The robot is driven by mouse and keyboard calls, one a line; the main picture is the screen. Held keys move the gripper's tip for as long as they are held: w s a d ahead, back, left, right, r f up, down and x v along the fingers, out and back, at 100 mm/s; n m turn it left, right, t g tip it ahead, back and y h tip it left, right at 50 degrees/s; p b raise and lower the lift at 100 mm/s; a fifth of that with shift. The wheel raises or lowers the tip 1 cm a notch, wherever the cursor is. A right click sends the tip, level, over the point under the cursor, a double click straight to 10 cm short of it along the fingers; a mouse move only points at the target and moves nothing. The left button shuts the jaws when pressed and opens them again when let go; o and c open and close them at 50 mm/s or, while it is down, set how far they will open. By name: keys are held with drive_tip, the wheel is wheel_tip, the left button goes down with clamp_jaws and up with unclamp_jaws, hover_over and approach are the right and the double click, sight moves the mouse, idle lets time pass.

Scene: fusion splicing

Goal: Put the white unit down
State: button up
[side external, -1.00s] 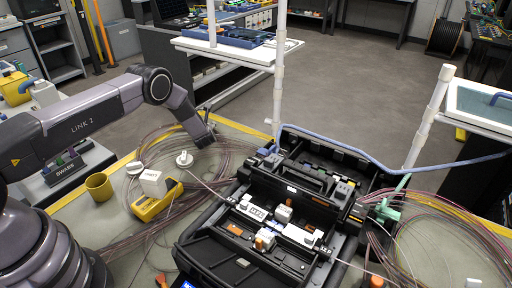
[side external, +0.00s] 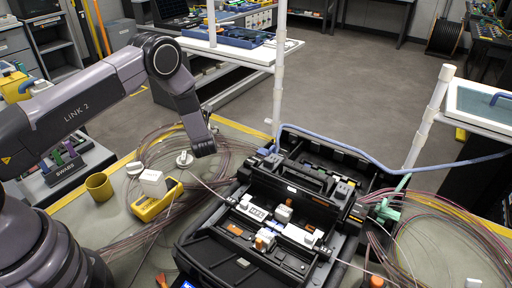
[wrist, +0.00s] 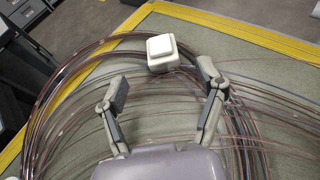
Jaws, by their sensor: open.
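In the wrist view, a white unit (wrist: 163,52) with a raised square top sits just beyond and between the fingertips of my gripper (wrist: 162,84). The two fingers are spread wide, and neither touches the unit. In the side view, a small white piece (side external: 184,159) lies on the mat beside the end of my arm; I cannot tell for sure that it is the same unit. The fingers are not visible in the side view.
Loose coils of thin cable (wrist: 75,85) lie around and under my gripper. A yellow holder (side external: 157,202) with a white block (side external: 152,183) and a yellow cup (side external: 99,186) stand to the left. The black splicer case (side external: 240,240) is to the right.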

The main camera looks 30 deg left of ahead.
drive_tip(key=shift+s+d+r, duration=0.2)
drive_tip(key=shift+s+d, duration=0.15)
drive_tip(key=s+a+r+n+g, duration=0.1)
drive_tip(key=s+r+n+g, duration=0.1)
drive_tip(key=s+r+n, duration=0.5)
drive_tip(key=s+a+r+n+g+y, duration=0.1)
drive_tip(key=s+a+r+n+g, duration=0.15)
drive_tip(key=r, duration=0.95)
drive_tip(key=s+a+r+n+g, duration=0.1)
drive_tip(key=s+r+n+g, duration=0.1)
drive_tip(key=s+r+n, duration=0.5)
drive_tip(key=s+d+r+n+t+h, duration=0.1)
drive_tip(key=s+d+r+n+h, duration=0.2)
drive_tip(key=s, duration=0.5)
drive_tip(key=s+d+r+n+h, duration=0.3)
drive_tip(key=s+d, duration=0.3)
drive_tip(key=s, duration=0.2)
drive_tip(key=s+d+r+n+t+h, duration=0.1)
drive_tip(key=s+d+r+n+h, duration=0.3)
drive_tip(key=s, duration=0.4)
drive_tip(key=shift+s+d+t, duration=0.25)
drive_tip(key=shift+d+t, duration=0.1)
drive_tip(key=shift+d, duration=0.2)
